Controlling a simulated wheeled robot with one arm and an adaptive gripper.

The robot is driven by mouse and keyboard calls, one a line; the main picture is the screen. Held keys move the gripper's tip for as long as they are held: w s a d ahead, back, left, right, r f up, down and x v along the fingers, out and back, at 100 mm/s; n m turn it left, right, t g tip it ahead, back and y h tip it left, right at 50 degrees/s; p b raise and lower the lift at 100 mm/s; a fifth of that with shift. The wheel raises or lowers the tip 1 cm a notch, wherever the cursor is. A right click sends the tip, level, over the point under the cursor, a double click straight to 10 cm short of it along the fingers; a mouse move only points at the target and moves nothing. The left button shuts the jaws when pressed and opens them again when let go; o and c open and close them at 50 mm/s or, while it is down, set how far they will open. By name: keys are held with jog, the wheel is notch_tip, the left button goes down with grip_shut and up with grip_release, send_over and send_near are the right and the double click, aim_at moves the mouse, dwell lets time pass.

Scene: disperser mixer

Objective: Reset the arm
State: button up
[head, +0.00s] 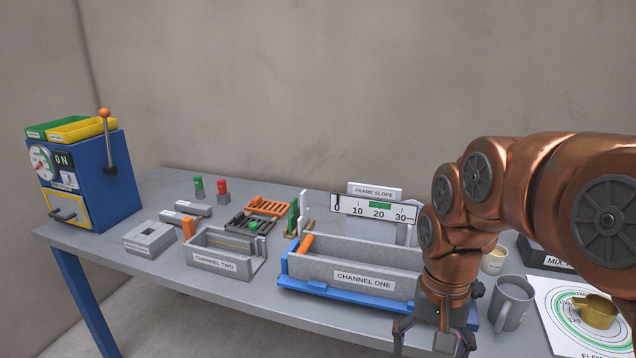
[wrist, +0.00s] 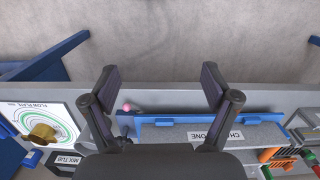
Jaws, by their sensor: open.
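My arm is copper-coloured and reaches in from the right in the head view. My gripper (head: 432,338) points down at the front edge of the table, in front of the right end of the grey channel labelled CHANNEL ONE (head: 345,272). In the wrist view my gripper (wrist: 163,88) has its two dark fingers spread wide with nothing between them. Floor and the table's edge show beyond the fingers. The blue base of CHANNEL ONE (wrist: 205,121) lies just past them. The lower fingertips are partly cut off in the head view.
A grey mug (head: 512,303) stands right of my gripper, near a flow plate (head: 565,315) with a brass cup (head: 597,312). CHANNEL TWO (head: 222,258) and a slope scale (head: 372,209) stand on the table (head: 140,200). A blue machine (head: 95,180) is at left.

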jog(key=s+a+f+n, duration=0.1)
jog(key=s+f+n, duration=0.1)
jog(key=s, duration=0.5)
jog(key=s+a+f+n, duration=0.1)
jog(key=s+f+n, duration=0.1)
jog(key=s, duration=0.6)
jog(key=shift+a+f+g+p, duration=0.15)
jog(key=shift+f+g+p, duration=0.25)
jog(key=shift+f, duration=0.25)
